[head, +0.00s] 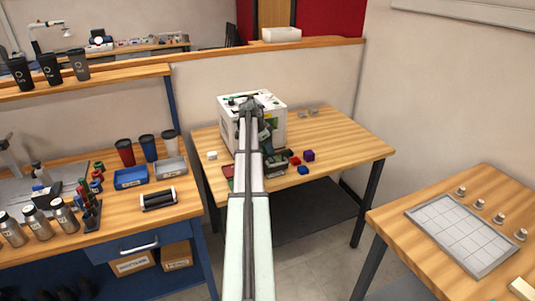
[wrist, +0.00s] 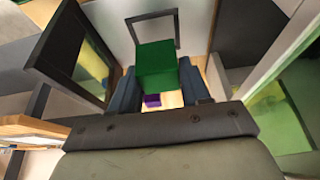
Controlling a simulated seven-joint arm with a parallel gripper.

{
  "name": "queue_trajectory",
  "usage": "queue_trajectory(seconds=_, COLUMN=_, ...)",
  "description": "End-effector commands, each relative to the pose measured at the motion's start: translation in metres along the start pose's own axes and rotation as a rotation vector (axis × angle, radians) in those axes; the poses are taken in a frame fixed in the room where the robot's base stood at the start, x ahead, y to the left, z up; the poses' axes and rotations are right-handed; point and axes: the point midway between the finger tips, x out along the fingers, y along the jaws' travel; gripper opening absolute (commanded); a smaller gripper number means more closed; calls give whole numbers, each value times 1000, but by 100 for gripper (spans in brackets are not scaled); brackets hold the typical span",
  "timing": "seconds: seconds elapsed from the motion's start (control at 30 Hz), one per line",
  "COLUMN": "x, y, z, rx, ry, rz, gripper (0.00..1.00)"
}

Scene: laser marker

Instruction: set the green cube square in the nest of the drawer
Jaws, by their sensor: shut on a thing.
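The green cube (wrist: 157,66) is large in the middle of the wrist view. My gripper (wrist: 158,84) is shut on it, with a dark finger on each side. A thin grey rectangular frame (wrist: 177,30) shows beyond the cube against a pale surface; I cannot tell whether it is the drawer's nest or a handle. In the head view my gripper (head: 267,140) is at the front of the white laser marker (head: 230,115). My arm hides much of that front, and the drawer and held cube cannot be made out there.
On the wooden table (head: 345,145), a purple cube (head: 308,155), a red block (head: 295,160) and a blue block (head: 303,170) lie right of my arm. A white cube (head: 212,155) is at left. A dark-framed tinted panel (wrist: 90,65) stands close left in the wrist view.

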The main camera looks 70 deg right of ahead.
Motion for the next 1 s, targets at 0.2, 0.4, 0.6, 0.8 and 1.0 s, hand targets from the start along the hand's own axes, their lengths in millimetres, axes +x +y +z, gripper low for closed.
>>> queue_trajectory(seconds=0.2, x=25, y=0, z=10, rx=0, ry=0, rz=1, gripper=11)
queue_trajectory(seconds=0.4, x=28, y=0, z=12, rx=0, ry=0, rz=0, gripper=11)
queue_trajectory(seconds=0.6, x=30, y=0, z=12, rx=0, ry=0, rz=1, gripper=11)
queue_trajectory(seconds=0.8, x=31, y=0, z=13, rx=0, ry=0, rz=1, gripper=61)
queue_trajectory(seconds=1.0, x=31, y=0, z=13, rx=0, ry=0, rz=1, gripper=72)
